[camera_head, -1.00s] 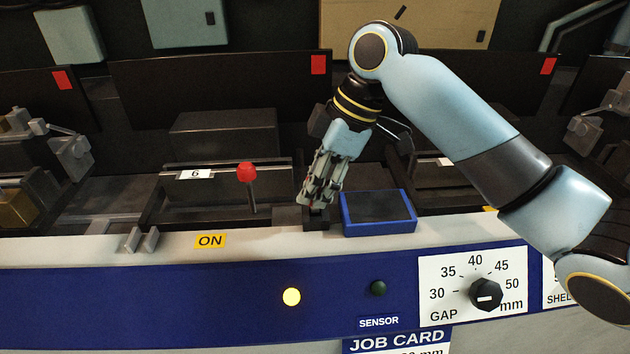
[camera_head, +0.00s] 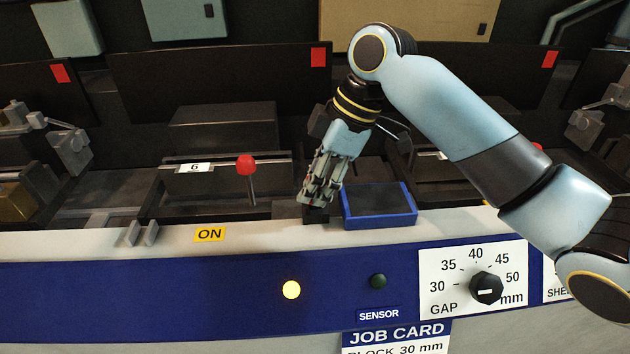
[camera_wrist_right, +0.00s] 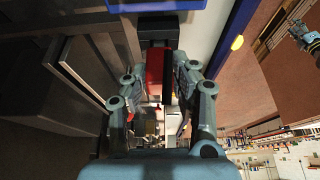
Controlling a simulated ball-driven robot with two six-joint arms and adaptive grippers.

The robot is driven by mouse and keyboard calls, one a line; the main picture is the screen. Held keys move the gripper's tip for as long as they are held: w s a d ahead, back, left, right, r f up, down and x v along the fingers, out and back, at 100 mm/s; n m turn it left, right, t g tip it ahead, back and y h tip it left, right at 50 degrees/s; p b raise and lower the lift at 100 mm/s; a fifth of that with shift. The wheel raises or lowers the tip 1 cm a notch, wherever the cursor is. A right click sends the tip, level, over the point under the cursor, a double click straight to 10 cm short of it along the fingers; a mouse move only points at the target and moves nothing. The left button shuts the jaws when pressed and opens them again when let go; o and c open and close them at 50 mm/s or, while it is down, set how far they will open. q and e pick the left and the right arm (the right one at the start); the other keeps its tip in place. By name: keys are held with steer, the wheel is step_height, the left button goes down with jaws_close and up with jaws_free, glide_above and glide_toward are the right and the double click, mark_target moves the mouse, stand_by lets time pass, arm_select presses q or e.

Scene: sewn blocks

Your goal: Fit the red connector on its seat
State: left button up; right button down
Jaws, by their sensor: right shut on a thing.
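My right gripper (camera_head: 318,195) points down over the front ledge, just left of the blue-rimmed tray. In the right wrist view its two fingers (camera_wrist_right: 160,85) are closed around the red connector (camera_wrist_right: 157,68). The connector lies between them, its far end against or just short of a dark block (camera_wrist_right: 156,28), which looks like the seat. In the head view the fingers hide the connector, and only part of the dark block (camera_head: 314,213) shows below the fingertips. I cannot tell whether connector and seat touch. My left gripper is not in the head view.
The blue-rimmed tray (camera_head: 380,222) stands close to the right of the gripper. A red-knobbed lever (camera_head: 246,166) rises to the left. The panel has a lit yellow lamp (camera_head: 291,290), a dark green sensor lamp (camera_head: 378,281) and a gap dial (camera_head: 486,288).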

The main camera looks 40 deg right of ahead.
steer(key=shift+f, duration=0.45)
stand_by(0.5)
steer(key=c, duration=1)
jaws_free()
steer(key=v, duration=1.2)
steer(key=shift+a, duration=0.1)
